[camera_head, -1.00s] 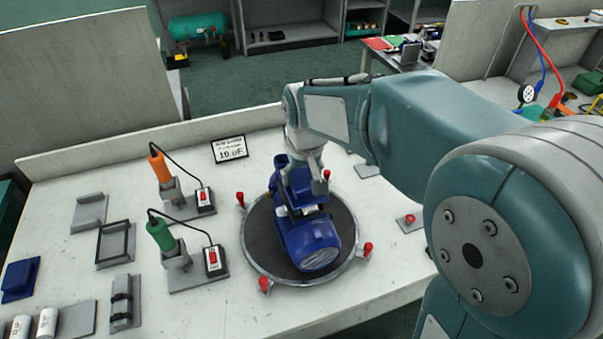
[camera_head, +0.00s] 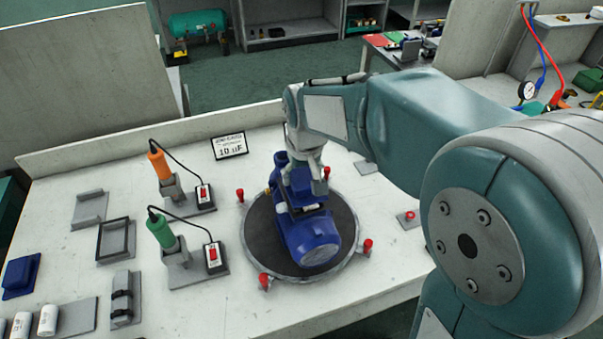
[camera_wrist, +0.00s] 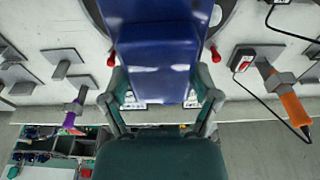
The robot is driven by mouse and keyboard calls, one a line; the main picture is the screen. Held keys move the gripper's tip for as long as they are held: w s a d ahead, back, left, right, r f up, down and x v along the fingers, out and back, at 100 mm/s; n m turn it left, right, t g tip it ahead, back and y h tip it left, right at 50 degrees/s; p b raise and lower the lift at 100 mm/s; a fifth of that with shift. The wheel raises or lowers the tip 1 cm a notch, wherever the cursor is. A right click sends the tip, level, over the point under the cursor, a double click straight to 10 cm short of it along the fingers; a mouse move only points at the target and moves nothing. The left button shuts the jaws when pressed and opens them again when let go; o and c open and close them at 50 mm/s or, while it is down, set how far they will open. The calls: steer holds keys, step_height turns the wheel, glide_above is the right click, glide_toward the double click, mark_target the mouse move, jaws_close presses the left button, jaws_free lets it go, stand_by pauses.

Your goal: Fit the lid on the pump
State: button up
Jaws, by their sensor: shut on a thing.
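The blue pump (camera_head: 312,240) lies on a round dark turntable (camera_head: 258,247) with red-knobbed clamps around its rim. My gripper (camera_head: 303,182) is over the pump's upper part, pointing down. It is shut on a blue lid (camera_head: 303,197) at the pump's top. In the wrist view the blue lid (camera_wrist: 157,75) fills the space between my two fingers (camera_wrist: 162,97). I cannot tell whether the lid is fully seated, as the gripper and blue-on-blue surfaces hide the joint. Another blue lid-like part (camera_head: 20,276) lies at the table's left edge.
An orange-handled tool (camera_head: 158,162) and a green-handled tool (camera_head: 162,230) stand in holders left of the turntable, with cabled switch boxes. Grey trays (camera_head: 90,208) and white cylinders (camera_head: 48,320) are farther left. A label stand (camera_head: 230,146) reads 10 uF. A small red-ringed plate (camera_head: 409,218) lies right.

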steer(key=shift+f, duration=1.1)
steer(key=o, duration=1)
steer(key=shift+c, duration=0.2)
steer(key=shift+r, duration=0.1)
steer(key=shift+s+d+r, duration=0.1)
steer(key=shift+s+r, duration=0.15)
steer(key=shift+r, duration=1.2)
steer(key=shift+s+d+r, duration=0.1)
steer(key=shift+s+r, duration=0.1)
steer(key=shift+r, duration=1.2)
steer(key=shift+r, duration=0.1)
step_height(320, 180, up, 12)
steer(key=s, duration=0.1)
steer(key=shift+s+f, duration=0.2)
steer(key=shift+s, duration=0.15)
steer(key=shift+d, duration=0.1)
